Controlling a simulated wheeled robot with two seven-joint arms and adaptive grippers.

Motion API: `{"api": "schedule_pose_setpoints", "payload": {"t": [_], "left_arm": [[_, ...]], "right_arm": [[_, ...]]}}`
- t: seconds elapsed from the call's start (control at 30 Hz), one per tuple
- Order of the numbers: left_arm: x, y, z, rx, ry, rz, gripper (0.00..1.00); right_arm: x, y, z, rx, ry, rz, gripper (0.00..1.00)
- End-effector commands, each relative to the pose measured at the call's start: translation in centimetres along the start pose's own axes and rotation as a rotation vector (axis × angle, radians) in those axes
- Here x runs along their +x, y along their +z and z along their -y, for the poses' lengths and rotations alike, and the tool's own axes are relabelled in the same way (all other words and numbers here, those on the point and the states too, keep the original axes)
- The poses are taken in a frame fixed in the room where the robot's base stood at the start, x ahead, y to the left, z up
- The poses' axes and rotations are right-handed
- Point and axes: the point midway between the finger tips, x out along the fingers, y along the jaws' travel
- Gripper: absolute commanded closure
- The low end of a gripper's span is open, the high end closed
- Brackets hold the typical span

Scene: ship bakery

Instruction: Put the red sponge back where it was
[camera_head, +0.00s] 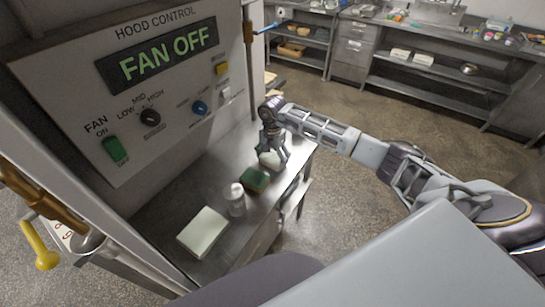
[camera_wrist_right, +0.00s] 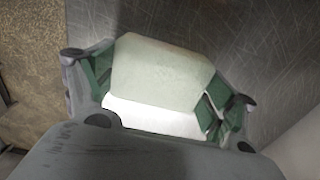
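I see no clearly red sponge. A sponge with a dark green top and a brownish side (camera_head: 254,181) lies on the steel counter (camera_head: 195,180) under the hood control panel. My right gripper (camera_head: 273,158) is over the counter's far end, pointing down at a pale block (camera_head: 270,161). In the right wrist view the pale block (camera_wrist_right: 160,75) lies between the spread fingers of my right gripper (camera_wrist_right: 157,78), which looks open. I cannot tell whether the fingers touch it. My left gripper is not in view.
A white-capped bottle (camera_head: 236,200) stands nearer me beside the green-topped sponge. A pale rectangular block (camera_head: 203,232) lies at the counter's near end. The hood control panel (camera_head: 140,85), reading FAN OFF, rises along the counter's left side. Open floor lies to the right.

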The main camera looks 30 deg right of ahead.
Motion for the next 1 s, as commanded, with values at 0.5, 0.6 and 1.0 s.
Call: {"api": "schedule_pose_setpoints", "payload": {"t": [0.5, 0.6, 1.0], "left_arm": [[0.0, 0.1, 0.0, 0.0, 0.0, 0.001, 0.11], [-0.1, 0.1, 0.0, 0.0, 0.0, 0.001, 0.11], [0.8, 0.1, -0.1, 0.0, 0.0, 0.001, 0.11]], "right_arm": [[0.0, 0.0, 0.0, 0.0, 0.0, 0.0, 0.0], [-0.1, 0.0, 0.0, 0.0, 0.0, 0.0, 0.0], [-3.7, -0.1, 0.1, 0.0, -0.002, -0.001, 0.0]]}}
